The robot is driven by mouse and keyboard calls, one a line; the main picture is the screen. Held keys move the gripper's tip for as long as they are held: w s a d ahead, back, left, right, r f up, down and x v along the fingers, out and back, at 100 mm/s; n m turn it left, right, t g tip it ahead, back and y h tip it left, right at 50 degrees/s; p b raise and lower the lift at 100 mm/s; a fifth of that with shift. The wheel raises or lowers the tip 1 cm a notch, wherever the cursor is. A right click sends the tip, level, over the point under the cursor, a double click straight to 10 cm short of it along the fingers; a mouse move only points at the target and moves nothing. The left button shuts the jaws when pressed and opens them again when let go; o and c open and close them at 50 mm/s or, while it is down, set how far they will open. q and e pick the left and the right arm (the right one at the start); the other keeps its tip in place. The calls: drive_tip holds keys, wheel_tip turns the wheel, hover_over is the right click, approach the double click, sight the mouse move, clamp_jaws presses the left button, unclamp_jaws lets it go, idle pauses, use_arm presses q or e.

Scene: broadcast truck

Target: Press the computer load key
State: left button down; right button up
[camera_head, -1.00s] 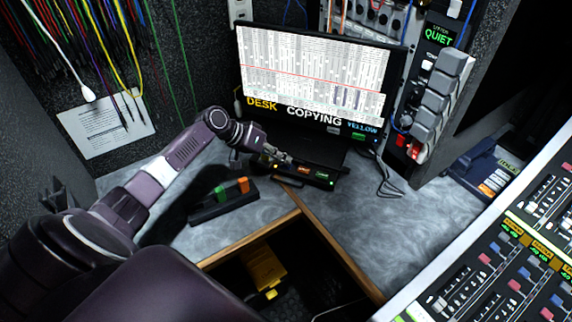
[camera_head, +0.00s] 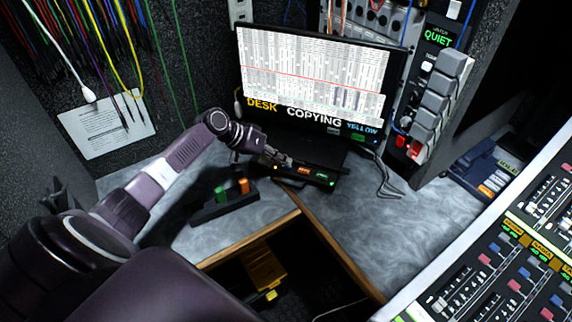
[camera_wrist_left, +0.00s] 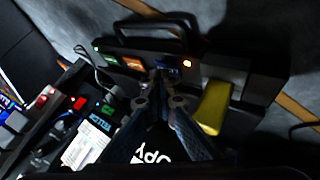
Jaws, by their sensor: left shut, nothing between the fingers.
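A low black key panel (camera_head: 293,182) lies on the desk in front of the monitor. It has an orange key (camera_head: 304,170) and a green key (camera_head: 322,176). In the left wrist view, a blue key (camera_wrist_left: 172,71) shows on it beside the orange key (camera_wrist_left: 132,63). The key labels are too small to read, so I cannot tell which is the load key. My left gripper (camera_head: 287,161) is shut and empty, its tips at the panel. In the wrist view its tips (camera_wrist_left: 160,76) are at the blue key and partly cover it; contact is unclear. My right gripper is not in view.
The monitor (camera_head: 310,75) reads "DESK COPYING YELLOW". A black box with green and orange parts (camera_head: 225,208) stands left of the panel. A yellow block (camera_wrist_left: 214,106) is beside the gripper. An opening in the desk lies in front. The right desk surface (camera_head: 365,225) is clear.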

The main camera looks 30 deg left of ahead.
use_arm(q)
drive_tip(key=shift+d+r+p, duration=0.1)
drive_tip(key=shift+r+p, duration=0.35)
drive_tip(key=shift+p, duration=0.15)
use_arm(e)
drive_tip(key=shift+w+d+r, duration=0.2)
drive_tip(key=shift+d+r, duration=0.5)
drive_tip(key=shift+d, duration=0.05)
use_arm(q)
drive_tip(key=shift+r, duration=0.15)
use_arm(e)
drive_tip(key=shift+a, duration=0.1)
use_arm(q)
drive_tip(key=shift+r, duration=0.15)
wheel_tip(320, 180, up, 5)
drive_tip(key=p, duration=0.4)
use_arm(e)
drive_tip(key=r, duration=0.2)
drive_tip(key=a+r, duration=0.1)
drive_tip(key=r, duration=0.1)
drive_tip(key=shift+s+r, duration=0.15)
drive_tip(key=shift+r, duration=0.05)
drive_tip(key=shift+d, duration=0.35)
